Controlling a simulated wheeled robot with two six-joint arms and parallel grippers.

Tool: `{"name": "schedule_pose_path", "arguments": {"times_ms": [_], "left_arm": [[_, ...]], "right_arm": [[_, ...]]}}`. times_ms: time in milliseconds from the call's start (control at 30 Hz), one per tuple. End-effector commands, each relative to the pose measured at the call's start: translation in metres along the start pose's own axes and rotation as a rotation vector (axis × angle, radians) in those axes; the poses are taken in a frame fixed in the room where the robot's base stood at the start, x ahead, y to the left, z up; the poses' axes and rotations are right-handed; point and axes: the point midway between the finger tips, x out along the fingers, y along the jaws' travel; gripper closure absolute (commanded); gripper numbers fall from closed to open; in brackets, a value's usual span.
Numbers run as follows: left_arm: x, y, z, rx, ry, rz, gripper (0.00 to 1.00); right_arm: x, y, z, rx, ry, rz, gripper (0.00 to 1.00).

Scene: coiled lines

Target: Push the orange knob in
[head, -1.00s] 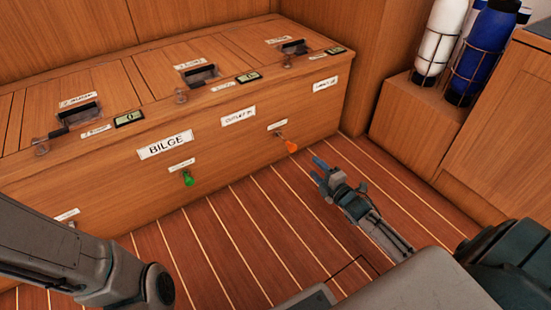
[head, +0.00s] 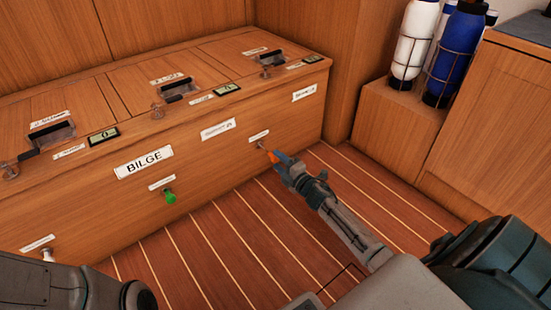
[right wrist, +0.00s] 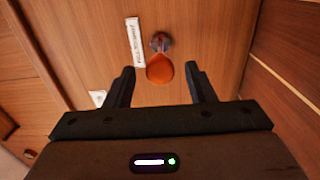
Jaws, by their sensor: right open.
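The orange knob (head: 273,157) sticks out of the front of the wooden bench, under a small white label. In the right wrist view the knob (right wrist: 160,70) is a rounded orange handle on a metal fitting, between my two finger tips. My right gripper (head: 281,161) is open, its fingers on either side of the knob; I cannot tell whether they touch it. It also shows in the right wrist view (right wrist: 161,84). In the head view the gripper partly hides the knob. My left arm shows at the lower left, but its gripper is out of view.
A green knob (head: 169,196) and a white knob (head: 47,254) are on the same bench front (head: 215,165). The BILGE label (head: 144,162) is above the green one. White and blue bottles (head: 455,52) stand in racks at upper right. The striped floor (head: 215,245) before the bench is clear.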

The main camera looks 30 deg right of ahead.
Motion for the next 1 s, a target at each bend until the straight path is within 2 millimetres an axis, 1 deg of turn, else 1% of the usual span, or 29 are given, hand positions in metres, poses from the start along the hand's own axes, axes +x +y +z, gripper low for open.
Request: {"name": "schedule_pose_path", "arguments": {"times_ms": [33,200,567,600,767,800,833,933,1000], "left_arm": [[-0.001,0.0,-0.001,0.0,0.001,0.0,0.64],[-0.001,0.0,-0.001,0.0,0.001,0.0,0.64],[-0.001,0.0,-0.001,0.0,0.0,0.0,0.64],[-0.001,0.0,-0.001,0.0,0.0,0.0,0.64],[-0.001,0.0,-0.001,0.0,0.0,0.0,0.64],[-0.001,0.0,-0.001,0.0,0.0,0.0,0.64],[-0.001,0.0,-0.001,0.0,-0.001,0.0,0.64],[-0.001,0.0,0.0,0.0,-0.001,0.0,0.64],[0.0,0.0,0.0,0.0,-0.001,0.0,0.64]], "right_arm": [[0.007,0.0,0.001,0.0,-0.001,0.002,0.5],[0.021,0.0,0.0,0.001,0.0,0.001,0.5],[0.025,-0.001,0.0,0.0,0.0,0.0,0.5],[0.025,-0.001,0.0,0.0,0.0,0.0,0.58],[0.025,-0.001,0.0,0.0,0.0,0.0,0.9],[0.025,-0.001,0.0,0.0,0.0,0.0,0.97],[0.025,-0.001,0.0,0.0,0.0,0.0,1.0],[0.025,0.0,0.0,0.0,0.0,0.0,1.0],[0.03,0.0,0.001,0.001,-0.001,0.0,1.0]]}}
